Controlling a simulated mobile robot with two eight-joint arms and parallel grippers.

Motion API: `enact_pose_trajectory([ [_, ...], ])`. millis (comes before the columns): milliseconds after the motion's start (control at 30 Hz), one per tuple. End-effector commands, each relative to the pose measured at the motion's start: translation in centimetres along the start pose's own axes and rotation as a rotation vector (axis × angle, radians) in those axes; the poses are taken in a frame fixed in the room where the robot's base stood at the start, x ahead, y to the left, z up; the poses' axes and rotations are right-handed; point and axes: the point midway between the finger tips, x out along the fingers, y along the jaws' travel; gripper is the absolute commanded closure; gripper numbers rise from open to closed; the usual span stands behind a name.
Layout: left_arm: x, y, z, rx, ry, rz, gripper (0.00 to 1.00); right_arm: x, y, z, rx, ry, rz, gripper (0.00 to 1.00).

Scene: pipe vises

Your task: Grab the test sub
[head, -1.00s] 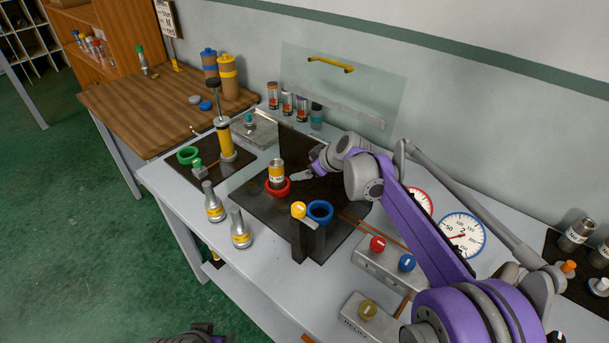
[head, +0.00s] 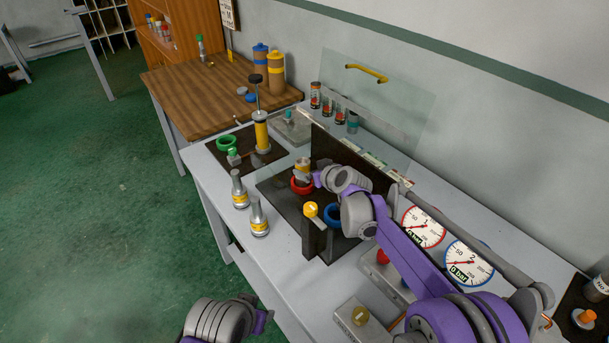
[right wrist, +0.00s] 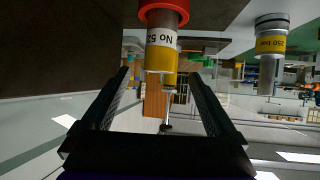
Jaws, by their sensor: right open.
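The test sub, which I take to be the metal cylinder with a yellow band (head: 302,166), stands in the red ring (head: 302,185) on the dark plate.
A blue ring (head: 334,214) and a post with a yellow knob (head: 311,210) stand near the gripper. A dark upright plate (head: 345,158) is behind. Two grey nozzles (head: 258,218) stand at the table's front left. Two gauges (head: 423,227) are at the right.

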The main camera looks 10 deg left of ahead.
Motion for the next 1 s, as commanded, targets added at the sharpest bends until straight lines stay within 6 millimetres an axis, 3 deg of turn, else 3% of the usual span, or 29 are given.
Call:
enact_pose_trajectory([
  [267,-0.2,0.0,-0.2,0.000,0.002,0.000,0.50,2.2,0.0,-0.1,0.000,0.000,0.000,0.06],
  [600,-0.9,0.0,-1.0,0.000,0.008,0.000,0.50,6.4,0.0,-0.3,-0.001,0.000,0.000,0.06],
  [933,-0.9,0.0,-1.0,0.000,0.008,0.000,0.50,6.9,0.0,-0.2,-0.001,0.000,0.001,0.06],
  [1000,-0.9,0.0,-1.0,0.000,0.008,0.000,0.50,6.9,0.0,-0.2,-0.001,0.000,0.001,0.19],
])
